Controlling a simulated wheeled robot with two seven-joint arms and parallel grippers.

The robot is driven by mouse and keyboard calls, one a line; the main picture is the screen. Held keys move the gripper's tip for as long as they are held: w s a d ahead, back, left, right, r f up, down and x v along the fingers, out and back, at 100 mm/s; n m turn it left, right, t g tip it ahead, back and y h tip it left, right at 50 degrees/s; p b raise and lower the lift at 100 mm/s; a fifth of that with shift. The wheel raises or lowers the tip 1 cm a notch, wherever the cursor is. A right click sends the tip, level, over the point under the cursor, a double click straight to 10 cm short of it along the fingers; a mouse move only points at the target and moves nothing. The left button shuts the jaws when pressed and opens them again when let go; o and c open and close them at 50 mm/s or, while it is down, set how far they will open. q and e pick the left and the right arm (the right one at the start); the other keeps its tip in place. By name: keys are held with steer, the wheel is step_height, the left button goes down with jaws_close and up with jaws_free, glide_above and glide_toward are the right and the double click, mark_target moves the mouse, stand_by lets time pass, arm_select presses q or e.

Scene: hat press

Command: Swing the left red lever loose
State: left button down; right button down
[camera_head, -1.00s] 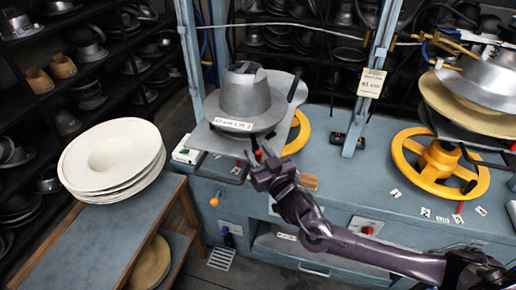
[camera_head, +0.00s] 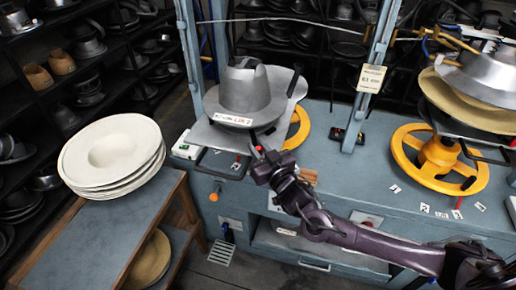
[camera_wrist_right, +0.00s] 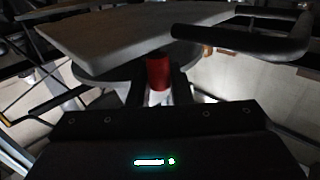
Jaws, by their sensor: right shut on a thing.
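The left red lever (camera_head: 259,149) shows only as a small red tip at the front of the left press, just below its metal plate. My right gripper (camera_head: 258,160) reaches up to it from the right. In the right wrist view the red lever (camera_wrist_right: 157,72) stands between the two fingers, which are shut on it. Its lower part is hidden by the gripper. The grey metal hat form (camera_head: 245,90) sits on the plate (camera_head: 205,135) above and behind the gripper. My left gripper is not in view.
A yellow handwheel (camera_head: 303,125) is just right of the gripper, partly behind the plate. A dark bar handle (camera_wrist_right: 245,40) lies close beside the fingers in the wrist view. A stack of white hat blanks (camera_head: 110,155) stands on a side table at the left.

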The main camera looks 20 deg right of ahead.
steer(key=n+g+y+b, duration=0.1)
steer(key=y, duration=0.1)
steer(key=d+n+y+b, duration=0.1)
steer(key=n+y, duration=0.1)
steer(key=y, duration=0.1)
steer(key=shift+d+f+g, duration=0.2)
steer(key=shift+g, duration=0.2)
steer(key=n+g+y+b, duration=0.2)
steer(key=b, duration=0.2)
steer(key=w+d+n+g+y+b, duration=0.1)
steer(key=n+g+y+b, duration=0.2)
steer(key=b, duration=0.1)
steer(key=d+n+g+y+b, duration=0.1)
steer(key=n+g+y+b, duration=0.2)
steer(key=b, duration=0.1)
steer(key=shift+w, duration=0.3)
steer(key=shift+d+r+n+g+y+b, duration=0.15)
steer(key=shift+n+g+y+b, duration=0.35)
steer(key=shift+g+b, duration=0.7)
steer(key=c, duration=1.4)
jaws_free()
steer(key=shift+w, duration=0.1)
steer(key=shift+o, duration=0.2)
steer(key=b+v, duration=0.3)
steer(key=v, duration=0.4)
steer(key=shift+d, duration=0.3)
